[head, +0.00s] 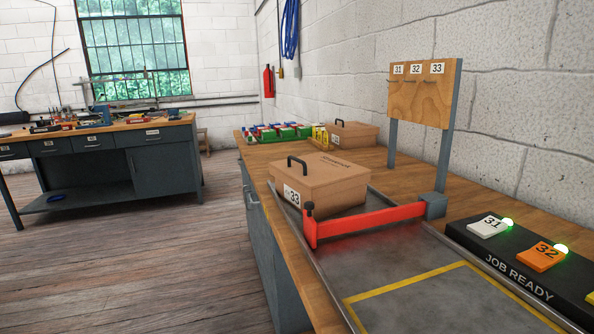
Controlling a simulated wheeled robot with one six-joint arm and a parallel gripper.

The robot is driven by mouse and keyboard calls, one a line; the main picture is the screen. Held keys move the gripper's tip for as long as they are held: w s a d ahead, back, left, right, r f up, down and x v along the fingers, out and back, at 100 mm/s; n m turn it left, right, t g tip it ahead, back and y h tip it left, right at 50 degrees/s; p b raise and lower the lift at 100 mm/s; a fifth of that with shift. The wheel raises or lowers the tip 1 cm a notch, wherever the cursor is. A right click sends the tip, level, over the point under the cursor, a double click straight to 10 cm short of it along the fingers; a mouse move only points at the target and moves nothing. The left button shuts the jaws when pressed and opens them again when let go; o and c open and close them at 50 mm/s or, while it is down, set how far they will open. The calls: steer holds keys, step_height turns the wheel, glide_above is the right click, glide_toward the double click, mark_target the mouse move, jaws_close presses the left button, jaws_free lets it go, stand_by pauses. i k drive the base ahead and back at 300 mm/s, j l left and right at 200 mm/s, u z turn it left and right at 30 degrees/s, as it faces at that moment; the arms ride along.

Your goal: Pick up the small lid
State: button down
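A brown box (318,196) marked 33 stands on the workbench behind a red bar, its top closed by a brown lid (333,170) with a black handle (297,163). A second brown box (352,139) with a black handle (337,123) on top stands farther back near the wall and looks smaller. I cannot tell which top is the small lid. My gripper is not in view.
The red bar (370,222) crosses the metal tray (400,268) in front of box 33. A pegboard (424,95) on posts stands at right. A JOB READY panel (520,262) holds numbered tags. Green and yellow items (285,133) sit at the bench's far end. Open floor (130,260) lies left.

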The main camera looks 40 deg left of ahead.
mark_target(317, 176)
steer(key=u, duration=1)
steer(key=i+j, duration=0.25)
steer(key=i, duration=0.3)
steer(key=i+j+z, duration=0.1)
steer(key=i+j, duration=0.15)
steer(key=i, duration=0.25)
